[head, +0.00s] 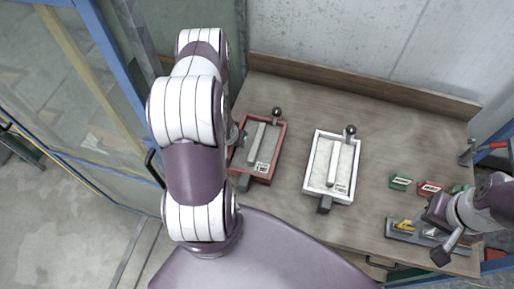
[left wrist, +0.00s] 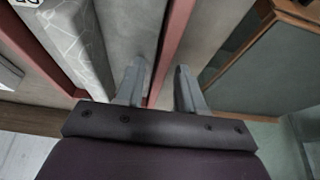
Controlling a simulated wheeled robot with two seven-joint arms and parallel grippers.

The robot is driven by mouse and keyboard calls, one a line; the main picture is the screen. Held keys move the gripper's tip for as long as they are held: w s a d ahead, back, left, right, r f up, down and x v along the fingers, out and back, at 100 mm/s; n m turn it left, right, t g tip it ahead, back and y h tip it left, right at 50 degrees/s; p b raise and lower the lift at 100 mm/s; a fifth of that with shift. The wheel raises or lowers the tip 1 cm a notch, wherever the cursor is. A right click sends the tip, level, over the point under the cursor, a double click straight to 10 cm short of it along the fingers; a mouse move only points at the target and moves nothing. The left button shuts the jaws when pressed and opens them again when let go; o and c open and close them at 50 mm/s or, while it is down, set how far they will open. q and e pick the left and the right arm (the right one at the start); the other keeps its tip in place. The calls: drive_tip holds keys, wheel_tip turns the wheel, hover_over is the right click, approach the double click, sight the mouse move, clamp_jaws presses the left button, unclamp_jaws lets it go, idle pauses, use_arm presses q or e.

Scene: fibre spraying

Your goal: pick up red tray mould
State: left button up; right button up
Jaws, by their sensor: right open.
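The red tray mould (head: 263,150) lies on the wooden table, left of the white tray mould. It has a red rim, a grey inside with a pale bar, and a black knob at its far end. My left arm covers its left side in the head view. My left gripper (left wrist: 160,88) is open in the left wrist view, its two fingers apart with the red rim (left wrist: 177,35) running between them. I cannot tell if they touch it. My right gripper (head: 432,216) is open and empty at the table's right side, over a small grey tray.
The white tray mould (head: 332,168) lies in the middle of the table. Small green (head: 401,183) and red (head: 430,188) blocks lie at the right, near the grey tray (head: 402,232) with yellow and white pieces. A wooden ledge (head: 350,84) and wall bound the back.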

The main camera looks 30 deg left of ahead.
use_arm(q)
drive_tip(key=shift+s+d+f, duration=0.1)
drive_tip(key=shift+d+f, duration=0.1)
clamp_jaws()
